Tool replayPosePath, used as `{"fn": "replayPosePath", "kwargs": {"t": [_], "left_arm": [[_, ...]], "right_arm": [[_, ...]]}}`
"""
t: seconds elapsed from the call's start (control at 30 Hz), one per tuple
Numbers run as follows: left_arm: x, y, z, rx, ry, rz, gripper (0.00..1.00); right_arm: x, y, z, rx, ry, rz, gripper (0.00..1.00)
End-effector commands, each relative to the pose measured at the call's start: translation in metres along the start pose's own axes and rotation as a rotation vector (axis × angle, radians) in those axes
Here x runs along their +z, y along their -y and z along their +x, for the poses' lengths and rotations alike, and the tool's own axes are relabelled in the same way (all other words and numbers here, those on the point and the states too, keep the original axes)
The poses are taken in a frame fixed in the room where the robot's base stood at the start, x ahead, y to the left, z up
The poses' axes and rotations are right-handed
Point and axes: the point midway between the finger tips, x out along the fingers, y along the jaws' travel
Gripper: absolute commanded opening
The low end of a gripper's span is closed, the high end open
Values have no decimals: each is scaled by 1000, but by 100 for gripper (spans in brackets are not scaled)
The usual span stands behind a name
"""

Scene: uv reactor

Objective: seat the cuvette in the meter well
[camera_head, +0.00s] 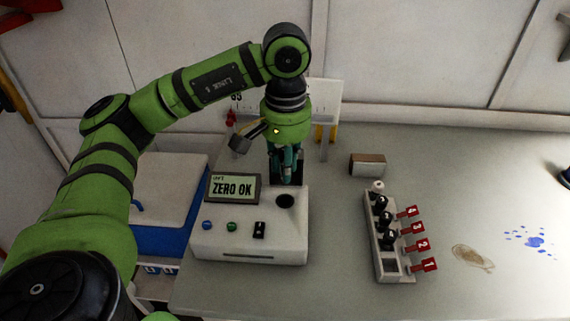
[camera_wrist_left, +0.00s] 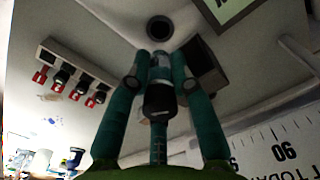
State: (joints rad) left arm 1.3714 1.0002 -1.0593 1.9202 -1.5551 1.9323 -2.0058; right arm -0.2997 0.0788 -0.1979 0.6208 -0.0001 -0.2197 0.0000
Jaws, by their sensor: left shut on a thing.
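The meter (camera_head: 250,240) is a white box with a display reading "ZERO OK". Its round dark well (camera_head: 285,201) is open in the top right, and shows in the wrist view as a dark ring (camera_wrist_left: 160,29). My left gripper (camera_head: 286,176), with teal fingers, points down just behind the well. In the wrist view the left gripper (camera_wrist_left: 161,68) is shut on the cuvette (camera_wrist_left: 159,98), which has a black cap and a clear body. The cuvette is apart from the well. In the head view the fingers mostly hide it. My right gripper is not in view.
A dark lid block (camera_wrist_left: 203,72) stands beside the well. A white rack (camera_head: 372,245) with several black-capped vials and red numbered flags stands to the right. Behind it is a small brown-and-white block (camera_head: 367,164). The bench right of the rack has brown and blue stains.

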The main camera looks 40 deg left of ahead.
Motion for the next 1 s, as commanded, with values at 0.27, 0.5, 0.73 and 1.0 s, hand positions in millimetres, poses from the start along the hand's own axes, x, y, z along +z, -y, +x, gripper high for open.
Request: {"fn": "replayPosePath", "kwargs": {"t": [0.27,0.5,0.73,1.0], "left_arm": [[0,0,2,2,-2,-2,0],[0,0,18,1,-2,-3,0],[0,0,42,1,-3,-3,0],[0,0,58,1,-2,-3,0]], "right_arm": [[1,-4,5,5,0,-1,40],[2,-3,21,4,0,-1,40],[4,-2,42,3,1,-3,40],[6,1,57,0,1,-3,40]]}}
